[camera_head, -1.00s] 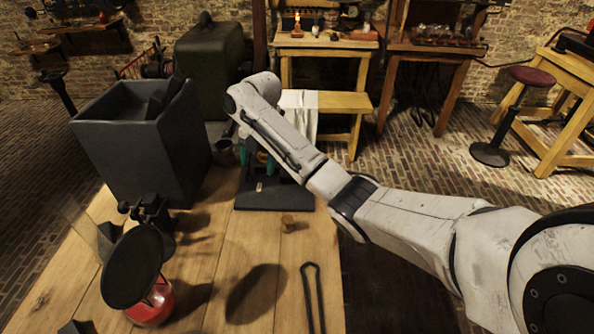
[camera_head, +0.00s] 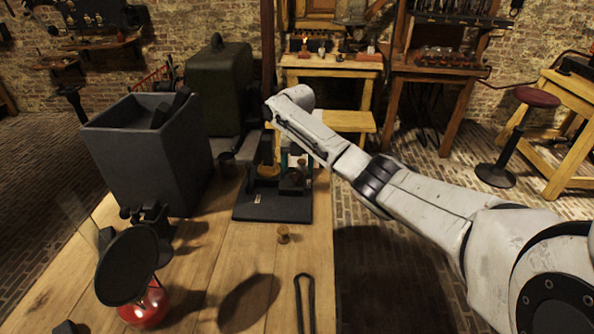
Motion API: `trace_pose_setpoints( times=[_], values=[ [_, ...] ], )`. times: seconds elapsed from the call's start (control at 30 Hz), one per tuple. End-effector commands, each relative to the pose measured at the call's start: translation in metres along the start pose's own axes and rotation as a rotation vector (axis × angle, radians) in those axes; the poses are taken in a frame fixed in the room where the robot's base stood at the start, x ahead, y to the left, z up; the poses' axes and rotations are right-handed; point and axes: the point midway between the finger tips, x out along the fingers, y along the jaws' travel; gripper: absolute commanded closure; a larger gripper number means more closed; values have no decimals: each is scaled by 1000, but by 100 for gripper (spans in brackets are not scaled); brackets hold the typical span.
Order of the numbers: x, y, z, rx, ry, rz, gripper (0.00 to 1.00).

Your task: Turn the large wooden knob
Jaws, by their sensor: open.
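A dark apparatus on a flat black base (camera_head: 270,208) stands on the wooden table, with small yellow, green and brown parts on it. A small brown piece (camera_head: 300,165) sits upright at its right side; I cannot tell if it is the large wooden knob. A small round wooden piece (camera_head: 283,234) stands on the table in front of the base. My white arm reaches in from the right and its far end is above and behind the apparatus.
A large grey open box (camera_head: 150,155) stands left of the apparatus, with a small dark cup (camera_head: 227,163) between them. A red burner (camera_head: 147,303) under a dark disc (camera_head: 127,265) is at the front left. A black U-shaped rod (camera_head: 304,300) lies at the front right.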

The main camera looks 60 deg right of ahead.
Motion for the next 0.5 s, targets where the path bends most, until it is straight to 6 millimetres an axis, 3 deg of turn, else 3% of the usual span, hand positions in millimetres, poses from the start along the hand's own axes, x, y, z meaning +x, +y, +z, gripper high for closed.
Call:
trace_pose_setpoints(
  times=[0.2,0.5],
  values=[
    [21,1,0,0,1,0,29],
    [25,1,0,0,0,1,29]
  ],
)
